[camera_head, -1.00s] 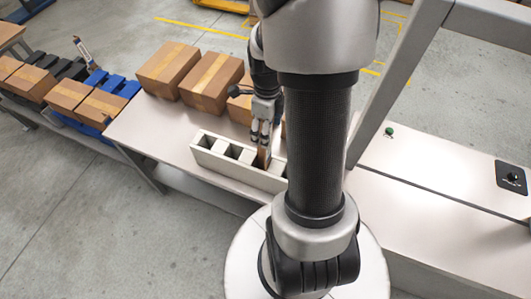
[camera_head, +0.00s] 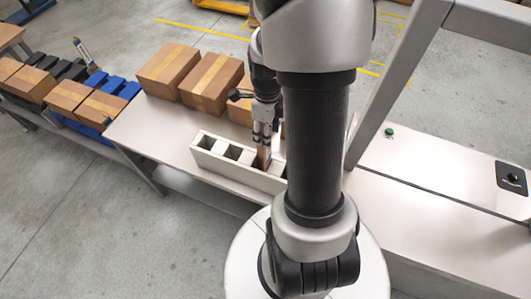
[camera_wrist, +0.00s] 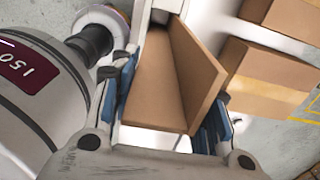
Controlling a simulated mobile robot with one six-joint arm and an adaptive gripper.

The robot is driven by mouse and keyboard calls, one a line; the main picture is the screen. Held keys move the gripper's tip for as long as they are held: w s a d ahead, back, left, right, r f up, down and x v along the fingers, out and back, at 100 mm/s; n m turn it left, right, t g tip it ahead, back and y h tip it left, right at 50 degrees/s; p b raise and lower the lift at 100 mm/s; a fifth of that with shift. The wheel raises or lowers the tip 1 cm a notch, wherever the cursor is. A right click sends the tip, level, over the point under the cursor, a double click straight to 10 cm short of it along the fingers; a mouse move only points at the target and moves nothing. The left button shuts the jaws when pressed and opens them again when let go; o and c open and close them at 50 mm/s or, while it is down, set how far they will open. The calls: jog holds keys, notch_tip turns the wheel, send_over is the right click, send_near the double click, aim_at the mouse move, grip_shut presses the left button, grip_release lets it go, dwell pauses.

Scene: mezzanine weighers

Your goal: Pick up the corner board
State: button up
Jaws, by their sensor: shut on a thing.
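The corner board (camera_wrist: 165,85) is a brown, L-shaped cardboard piece. In the wrist view it lies between the blue-padded fingers of my gripper (camera_wrist: 165,115), which is shut on it. In the head view the corner board (camera_head: 264,156) stands upright, its lower part hidden inside a slot of the white divided box (camera_head: 206,157). My gripper (camera_head: 263,137) is above that box, around the board's upper part. My arm hides the right end of the box.
Several closed cartons (camera_head: 168,68) stand behind the box on the bench (camera_head: 150,128). Blue and black bins with cartons (camera_head: 70,95) are at the left. A grey post (camera_head: 395,90) rises right of my arm. A green button (camera_head: 389,131) sits on the right-hand surface.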

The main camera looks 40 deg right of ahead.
jog(key=c, duration=0.4)
jog(key=shift+r, duration=0.15)
jog(key=shift+c, duration=0.2)
